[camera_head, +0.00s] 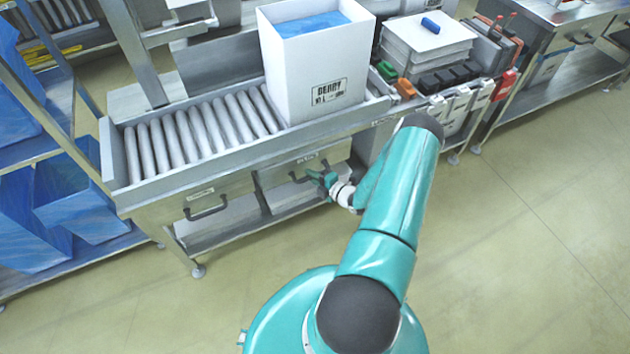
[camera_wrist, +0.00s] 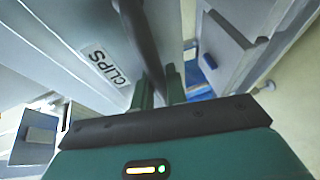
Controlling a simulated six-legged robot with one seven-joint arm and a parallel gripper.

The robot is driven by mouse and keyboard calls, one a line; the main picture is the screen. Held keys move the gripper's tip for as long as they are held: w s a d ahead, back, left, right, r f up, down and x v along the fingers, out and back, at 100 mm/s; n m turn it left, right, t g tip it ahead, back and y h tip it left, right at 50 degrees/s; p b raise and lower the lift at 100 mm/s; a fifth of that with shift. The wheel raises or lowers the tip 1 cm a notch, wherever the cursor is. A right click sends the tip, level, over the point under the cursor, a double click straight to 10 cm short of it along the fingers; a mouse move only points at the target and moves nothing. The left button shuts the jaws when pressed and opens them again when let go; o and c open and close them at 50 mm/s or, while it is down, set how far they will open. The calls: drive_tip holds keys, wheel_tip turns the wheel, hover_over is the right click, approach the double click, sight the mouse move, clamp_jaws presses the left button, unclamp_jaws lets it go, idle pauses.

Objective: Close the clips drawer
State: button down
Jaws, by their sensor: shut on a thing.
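The clips drawer is the grey drawer front (camera_head: 276,178) under the right part of the roller conveyor. The wrist view shows its face (camera_wrist: 62,62) close up, with a white label reading CLIPS (camera_wrist: 105,66). Its dark bar handle (camera_wrist: 143,35) runs down between the fingers of my gripper (camera_wrist: 160,90). My gripper is shut on the handle; in the head view my gripper (camera_head: 324,180) is at the handle's right end. I cannot tell how far the drawer stands out from the bench.
A second drawer (camera_head: 206,200) with a handle is to the left. A tall white box (camera_head: 318,75) with a blue liner stands on the conveyor rollers (camera_head: 200,130). White bins (camera_head: 455,110) stand at the right. The floor in front is clear.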

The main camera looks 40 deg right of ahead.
drive_tip(key=shift+w+d, duration=0.15)
drive_tip(key=shift+w, duration=0.4)
drive_tip(key=shift+w+d, duration=0.15)
drive_tip(key=shift+w, duration=0.35)
drive_tip(key=c, duration=1.4)
unclamp_jaws()
drive_tip(key=shift+w, duration=0.1)
drive_tip(key=shift+s, duration=0.2)
drive_tip(key=v, duration=1.3)
drive_tip(key=shift+s, duration=0.3)
drive_tip(key=shift+r, duration=0.1)
